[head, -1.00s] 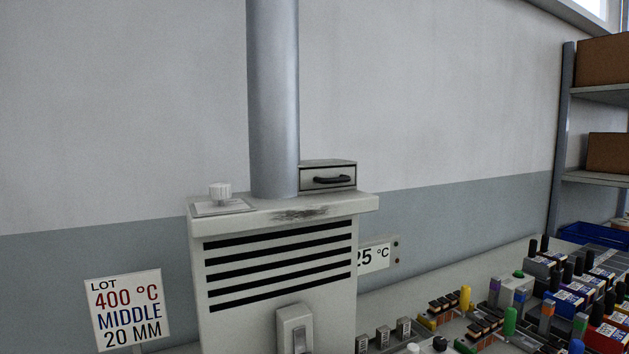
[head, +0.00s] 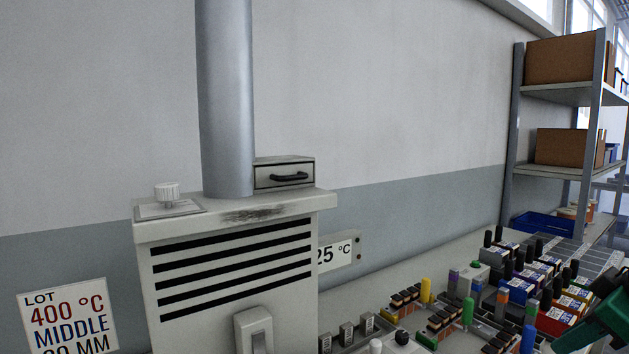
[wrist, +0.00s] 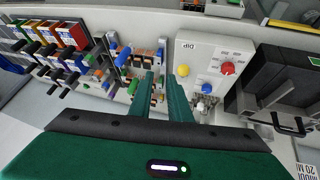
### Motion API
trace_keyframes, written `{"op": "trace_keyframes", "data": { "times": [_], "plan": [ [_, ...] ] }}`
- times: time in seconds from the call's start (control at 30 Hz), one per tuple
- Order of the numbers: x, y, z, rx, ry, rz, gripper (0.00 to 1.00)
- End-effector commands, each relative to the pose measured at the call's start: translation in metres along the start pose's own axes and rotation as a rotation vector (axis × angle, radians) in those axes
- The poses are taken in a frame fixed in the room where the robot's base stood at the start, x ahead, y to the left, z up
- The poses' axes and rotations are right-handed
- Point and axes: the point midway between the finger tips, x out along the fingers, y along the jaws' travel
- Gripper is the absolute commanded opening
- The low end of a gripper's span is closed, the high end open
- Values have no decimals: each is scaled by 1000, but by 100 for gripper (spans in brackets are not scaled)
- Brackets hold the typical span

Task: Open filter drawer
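The filter drawer (head: 285,175) is a small grey box front with a black bar handle, on top of the pale machine just right of the metal pipe. Its front looks flush, so it appears shut. My gripper shows as a dark green part (head: 605,322) at the lower right edge of the head view, well away from the drawer. In the wrist view my gripper (wrist: 161,76) has two green fingers apart with nothing held between them. They point over the bench with the connectors. I cannot make out the drawer in the wrist view.
The pipe (head: 226,100) rises beside the drawer, and a white knob (head: 167,192) sits to its left. Several connectors and coloured blocks (head: 520,290) crowd the bench at right. A DIP panel (wrist: 205,62) with coloured knobs is near the fingers. Wall space above the drawer is clear.

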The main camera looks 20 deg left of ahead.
Motion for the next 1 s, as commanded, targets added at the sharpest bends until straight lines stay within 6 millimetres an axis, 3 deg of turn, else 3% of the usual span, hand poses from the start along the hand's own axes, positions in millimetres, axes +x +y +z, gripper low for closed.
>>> {"op": "trace_keyframes", "data": {
  "times": [0.03, 0.1, 0.2, 0.3, 0.4, 0.5, 0.67, 1.0],
  "plan": [
    [0, -7, -52, -190, 101, -12, 17],
    [-8, -27, -123, -465, 259, -15, 17],
    [-30, -70, -213, -822, 496, 0, 17],
    [-63, -118, -280, -1108, 726, 39, 17],
    [-97, -160, -322, -1310, 922, 88, 17],
    [-123, -188, -345, -1431, 1059, 133, 17],
    [-140, -208, -358, -1507, 1154, 170, 17],
    [-118, -235, -389, -1510, 1160, 169, 17]
  ]
}}
